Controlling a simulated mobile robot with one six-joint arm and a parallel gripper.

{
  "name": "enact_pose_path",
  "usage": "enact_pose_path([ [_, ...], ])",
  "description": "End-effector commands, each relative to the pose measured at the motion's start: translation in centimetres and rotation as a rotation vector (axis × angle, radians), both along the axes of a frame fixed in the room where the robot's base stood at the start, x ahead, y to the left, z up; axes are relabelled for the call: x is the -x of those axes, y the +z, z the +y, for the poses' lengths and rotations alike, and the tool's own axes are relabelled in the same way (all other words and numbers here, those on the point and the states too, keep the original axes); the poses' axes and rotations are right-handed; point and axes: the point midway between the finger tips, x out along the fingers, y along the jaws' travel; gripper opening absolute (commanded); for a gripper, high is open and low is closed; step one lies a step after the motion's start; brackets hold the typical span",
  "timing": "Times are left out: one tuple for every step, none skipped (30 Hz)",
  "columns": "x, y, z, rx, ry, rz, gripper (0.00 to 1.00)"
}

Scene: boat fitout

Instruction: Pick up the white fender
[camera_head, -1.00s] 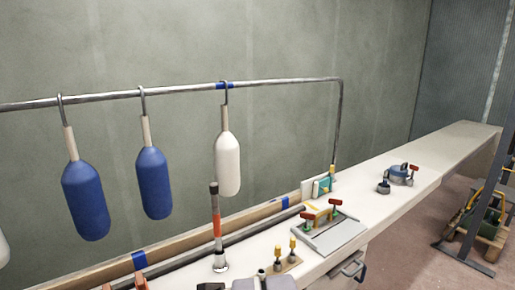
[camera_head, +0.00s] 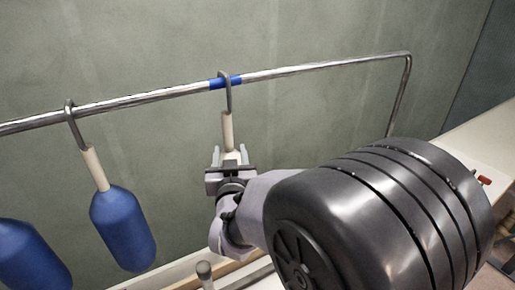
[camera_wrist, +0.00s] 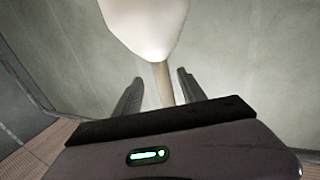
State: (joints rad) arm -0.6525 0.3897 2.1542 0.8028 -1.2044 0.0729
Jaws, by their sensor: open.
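The white fender (camera_head: 233,156) hangs upright from a metal hook on the rail, at the blue tape mark. Its tan neck (camera_head: 227,131) shows above my gripper, which hides most of the white body in the head view. My gripper (camera_head: 230,160) is open, with one finger on each side of the fender's upper end. In the wrist view the white body (camera_wrist: 145,25) fills the top middle. The neck (camera_wrist: 163,85) lies in line with the gap between the open fingers (camera_wrist: 160,78), apart from both. I cannot tell how deep it sits between them.
The metal rail (camera_head: 300,70) runs across above the gripper and bends down at the right. A blue fender (camera_head: 123,228) hangs to the left, with another blue one (camera_head: 30,255) at the lower left edge. The wall (camera_head: 330,120) is behind. My arm hides most of the bench.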

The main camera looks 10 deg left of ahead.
Motion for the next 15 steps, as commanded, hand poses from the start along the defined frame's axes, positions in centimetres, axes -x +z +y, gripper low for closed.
enact_pose_path([
  [-1.0, 0.0, 0.2, 0.0, -0.001, -0.001, 0.48],
  [-1.5, 0.0, 0.4, 0.0, 0.0, 0.0, 0.48],
  [-2.1, 0.0, 0.5, 0.001, 0.0, -0.001, 0.48],
  [-2.4, 0.0, 0.6, 0.0, -0.001, -0.001, 0.48],
  [-2.7, 0.0, 0.7, 0.0, -0.001, 0.0, 0.48],
  [-3.0, 0.0, 0.7, 0.0, 0.0, 0.0, 0.48],
  [-3.2, 0.0, 0.8, 0.0, 0.0, -0.001, 0.48],
  [-3.6, 0.0, 1.0, 0.0, 0.0, -0.001, 0.48],
  [-4.3, -0.1, 1.3, 0.0, 0.0, -0.001, 0.48],
  [-4.9, -0.1, 1.5, 0.0, 0.0, -0.001, 0.48],
  [-5.5, -0.1, 1.8, 0.0, 0.0, -0.001, 0.48],
  [-6.2, -0.2, 2.1, -0.001, 0.0, -0.001, 0.48],
  [-6.8, -0.1, 2.2, -0.001, 0.0, -0.001, 0.48],
  [-7.2, -0.1, 2.3, 0.0, 0.0, 0.0, 0.48],
  [-7.6, -0.1, 2.4, 0.001, 0.001, -0.001, 0.48],
])
